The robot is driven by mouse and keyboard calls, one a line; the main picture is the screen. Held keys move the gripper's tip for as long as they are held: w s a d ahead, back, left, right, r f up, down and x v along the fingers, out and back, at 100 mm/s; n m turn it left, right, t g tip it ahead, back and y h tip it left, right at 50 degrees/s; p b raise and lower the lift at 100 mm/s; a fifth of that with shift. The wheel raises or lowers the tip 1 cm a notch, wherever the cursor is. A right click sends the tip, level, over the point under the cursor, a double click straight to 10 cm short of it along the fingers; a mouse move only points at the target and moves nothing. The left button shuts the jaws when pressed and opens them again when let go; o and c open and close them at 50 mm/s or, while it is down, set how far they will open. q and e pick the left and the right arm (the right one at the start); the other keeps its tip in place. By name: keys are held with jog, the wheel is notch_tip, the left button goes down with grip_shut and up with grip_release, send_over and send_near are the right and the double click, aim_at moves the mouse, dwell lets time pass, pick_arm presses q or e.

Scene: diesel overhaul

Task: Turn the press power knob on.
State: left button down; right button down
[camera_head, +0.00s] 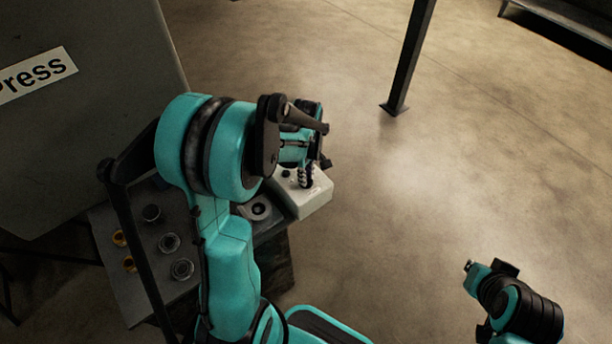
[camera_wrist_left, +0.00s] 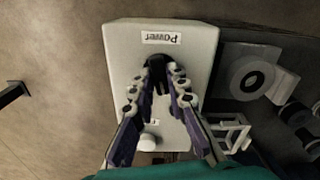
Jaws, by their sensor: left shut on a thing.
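The press power box is a white box (camera_head: 312,198) at the end of the bench in the head view. In the left wrist view its face (camera_wrist_left: 120,60) carries an upside-down "Power" label (camera_wrist_left: 161,37). A black knob (camera_wrist_left: 158,70) sits just below that label. My left gripper (camera_head: 306,178) reaches down over the box. In the left wrist view its fingers (camera_wrist_left: 160,84) are closed in on both sides of the knob, which they partly hide. The knob's exact angle is hard to tell. My right gripper (camera_head: 476,268) hangs over the floor at the lower right, away from the box.
A bench (camera_head: 126,279) with several round metal and brass parts stands left of the box. A large grey panel (camera_head: 85,120) marked "Press" rises behind it. A dark post (camera_head: 408,60) stands farther back. The floor to the right is clear.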

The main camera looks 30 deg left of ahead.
pick_arm(q)
jog(key=m, duration=0.6)
jog(key=shift+b, duration=0.35)
jog(key=m, duration=0.5)
jog(key=shift+m, duration=0.4)
jog(key=c, duration=1.5)
grip_release()
notch_tip(320, 180, up, 12)
